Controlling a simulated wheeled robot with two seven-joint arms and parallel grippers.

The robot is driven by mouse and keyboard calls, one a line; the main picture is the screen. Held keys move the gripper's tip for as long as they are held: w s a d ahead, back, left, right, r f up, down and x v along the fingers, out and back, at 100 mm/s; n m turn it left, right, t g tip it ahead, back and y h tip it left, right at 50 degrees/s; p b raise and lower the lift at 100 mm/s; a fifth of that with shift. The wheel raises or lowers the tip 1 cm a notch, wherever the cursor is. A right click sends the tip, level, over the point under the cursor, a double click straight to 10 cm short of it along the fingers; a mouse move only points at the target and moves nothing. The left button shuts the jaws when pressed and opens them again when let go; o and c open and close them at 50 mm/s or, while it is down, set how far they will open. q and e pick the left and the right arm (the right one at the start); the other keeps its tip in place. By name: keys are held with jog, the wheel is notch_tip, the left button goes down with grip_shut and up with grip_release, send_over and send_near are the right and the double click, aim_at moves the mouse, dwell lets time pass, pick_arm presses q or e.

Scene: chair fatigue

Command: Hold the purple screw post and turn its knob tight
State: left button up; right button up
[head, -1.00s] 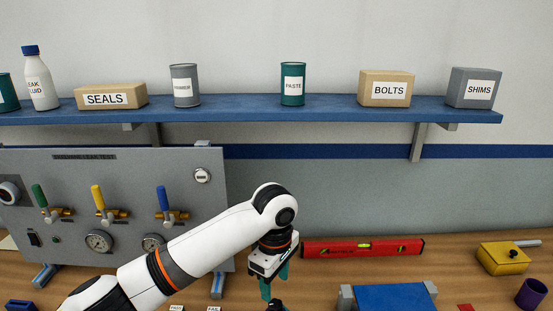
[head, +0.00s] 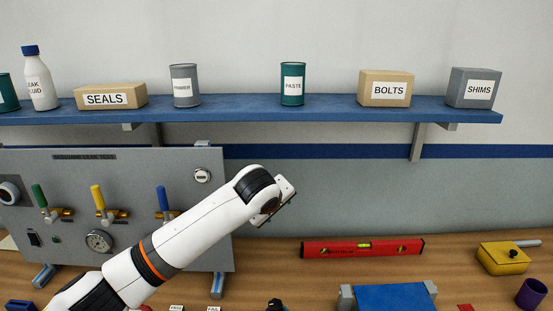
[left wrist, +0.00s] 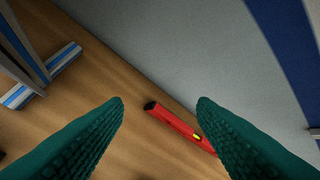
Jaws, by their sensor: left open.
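A small dark knob-like top (head: 275,304) shows at the bottom edge of the head view. Its lower part is cut off, so I cannot tell for sure that it is the purple screw post. My left arm reaches up from the lower left, with its wrist raised in front of the grey panel's right edge. The fingers are hidden in the head view. In the left wrist view my left gripper (left wrist: 160,101) is open, its two teal fingers wide apart with nothing between the tips. My right gripper is not in view.
A red spirit level (head: 362,248) lies along the wall; it also shows in the left wrist view (left wrist: 181,127). A grey valve panel (head: 120,172) stands left. A blue block (head: 392,298), yellow box (head: 503,259) and purple cup (head: 531,293) are right. A blue shelf (head: 330,112) runs above.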

pick_arm(q)
jog(key=w+r+m+t+h, duration=0.4)
jog(key=r+m+t, duration=0.4)
jog(key=r+m, duration=0.2)
jog(key=shift+w+d+r, duration=0.15)
jog(key=shift+w+r, duration=0.05)
jog(key=shift+w, duration=0.6)
jog(key=n+g+y, duration=0.5)
jog(key=g+y, duration=0.1)
jog(key=g, duration=1.1)
send_over(275, 304)
notch_tip(275, 304, down, 14)
notch_tip(275, 304, down, 11)
jog(key=shift+f, duration=0.15)
